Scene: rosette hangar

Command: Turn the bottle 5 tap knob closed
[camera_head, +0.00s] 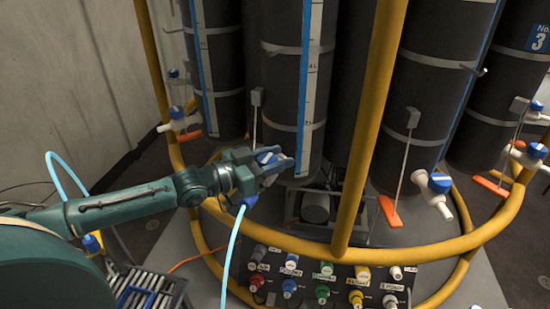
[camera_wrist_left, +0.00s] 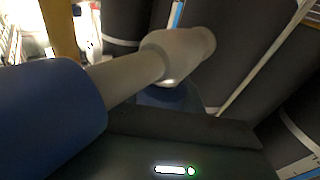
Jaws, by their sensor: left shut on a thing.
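My left gripper (camera_head: 276,163) is shut around the blue and white tap knob (camera_head: 266,157) at the foot of a dark bottle (camera_head: 285,105). The fingers hide most of this tap. No number shows on this bottle, so I cannot read whether it is 5. In the left wrist view the tap's pale body (camera_wrist_left: 180,52) and pale spout (camera_wrist_left: 125,78) are close, with a strip of blue knob (camera_wrist_left: 168,97) against my dark gripper. A large dark blue cylinder (camera_wrist_left: 50,110) sits at the spout's near end. My right gripper is out of view.
A yellow frame (camera_head: 370,130) rings the bottles, with an upright right of my gripper. A light blue hose (camera_head: 232,245) hangs below my gripper. Another tap (camera_head: 438,184) and orange paddle (camera_head: 390,211) are to the right. A panel of coloured connectors (camera_head: 322,280) lies in front.

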